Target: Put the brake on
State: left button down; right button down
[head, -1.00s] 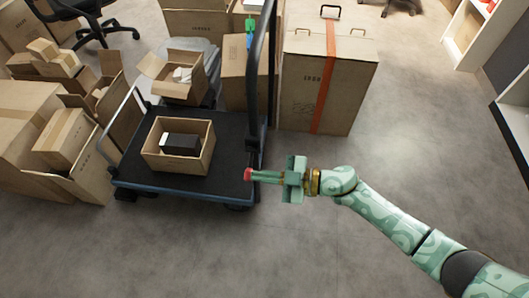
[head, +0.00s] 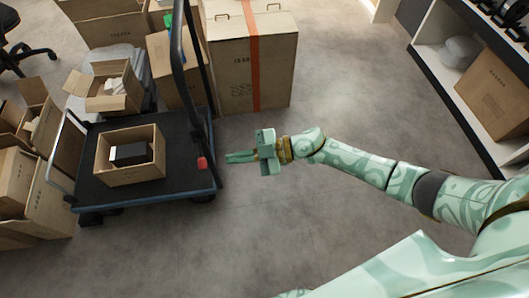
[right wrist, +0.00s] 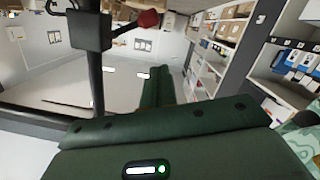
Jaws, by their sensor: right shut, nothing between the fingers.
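The brake's red end (head: 202,162) shows at the cart's right edge, below the foot of the black handle post. In the right wrist view the red end (right wrist: 148,18) sits on a short dark lever beside a black block (right wrist: 90,32) on a post. My right gripper (head: 230,157) points left at the red end, with a small gap between them. Its green fingers (right wrist: 158,85) are shut with nothing between them. My left gripper is not in view.
The platform cart (head: 190,183) carries an open carton (head: 124,177) with a dark item inside. A tall carton with an orange strap (head: 228,65) stands behind the cart. Shelving (head: 427,57) is at the right. The floor (head: 150,250) in front is clear.

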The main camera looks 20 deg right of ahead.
pick_arm(q)
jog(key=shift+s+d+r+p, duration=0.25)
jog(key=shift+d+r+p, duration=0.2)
jog(key=shift+p, duration=0.1)
pick_arm(e)
jog(key=f+v, duration=0.1)
jog(key=v, duration=0.5)
jog(key=shift+d+r, duration=0.15)
jog(key=shift+r, duration=0.35)
jog(key=shift+s, duration=0.1)
